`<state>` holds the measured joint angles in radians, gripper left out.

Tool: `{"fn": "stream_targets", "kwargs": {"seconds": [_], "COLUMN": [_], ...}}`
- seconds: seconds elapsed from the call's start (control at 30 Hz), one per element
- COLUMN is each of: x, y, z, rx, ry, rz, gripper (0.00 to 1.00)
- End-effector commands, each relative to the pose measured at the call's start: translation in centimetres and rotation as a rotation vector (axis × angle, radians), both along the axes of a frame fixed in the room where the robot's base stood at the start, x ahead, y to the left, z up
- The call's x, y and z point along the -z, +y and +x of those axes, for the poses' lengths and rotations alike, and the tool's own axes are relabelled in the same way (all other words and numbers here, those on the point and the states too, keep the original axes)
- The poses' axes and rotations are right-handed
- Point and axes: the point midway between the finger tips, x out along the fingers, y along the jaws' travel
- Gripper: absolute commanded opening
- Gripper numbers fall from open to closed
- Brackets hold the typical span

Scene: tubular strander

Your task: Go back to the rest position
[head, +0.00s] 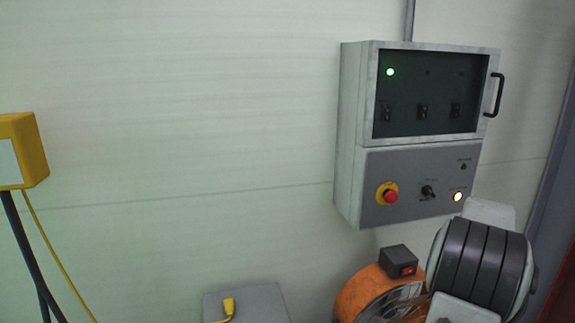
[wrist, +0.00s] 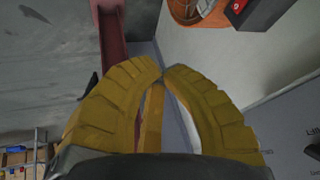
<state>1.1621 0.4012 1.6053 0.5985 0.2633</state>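My gripper (wrist: 162,70) shows in the wrist view with two yellow ribbed fingers. Their tips meet, with a gap lower down between the fingers, and I see no object held at the tips. The gripper is not seen in the head view. No separate object belongs to this task.
A grey control cabinet (head: 418,130) hangs on the pale wall. An orange round machine (head: 357,291) with a red switch (head: 406,271) stands below it. A grey box (head: 264,301) is at bottom centre. A yellow box (head: 32,150) on a dark stand is at left.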

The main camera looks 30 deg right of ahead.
Motion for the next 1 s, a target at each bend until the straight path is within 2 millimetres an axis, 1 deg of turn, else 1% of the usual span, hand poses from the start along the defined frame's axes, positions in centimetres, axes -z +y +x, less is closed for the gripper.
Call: {"fn": "stream_targets", "kwargs": {"seconds": [0.03, 0.07, 0.1, 0.17, 0.2, 0.27, 0.3, 0.37, 0.4, 0.5, 0.6, 0.7, 0.8, 0.9, 1.0], "x": [1.1, 1.6, 2.2, 2.8, 2.9, 2.9, 2.8, 2.6, 2.3, 1.5, 0.6, -0.5, -2.1, -3.9, -5.1], "y": [3.2, 5.1, 7.7, 11.8, 14.5, 18.6, 21.2, 25.3, 27.9, 33.8, 38.2, 41.5, 43.7, 45.5, 47.0], "z": [-0.5, -0.7, -0.9, -1.2, -1.4, -1.6, -1.8, -2.3, -2.7, -3.6, -4.5, -5.0, -4.7, -4.1, -3.9], "rx": [-0.066, -0.11, -0.169, -0.257, -0.313, -0.396, -0.447, -0.521, -0.569, -0.698, -0.831, -0.962, -1.082, -1.186, -1.27], "ry": [0.058, 0.09, 0.13, 0.183, 0.213, 0.253, 0.277, 0.31, 0.329, 0.366, 0.382, 0.38, 0.352, 0.313, 0.286], "rz": [0.062, 0.099, 0.144, 0.208, 0.245, 0.292, 0.321, 0.354, 0.369, 0.37, 0.329, 0.27, 0.193, 0.12, 0.074], "gripper": [0.0, 0.0, 0.0, 0.0, 0.0, 0.0, 0.0, 0.0, 0.0, 0.0, 0.0, 0.0, 0.0, 0.0, 0.0]}}
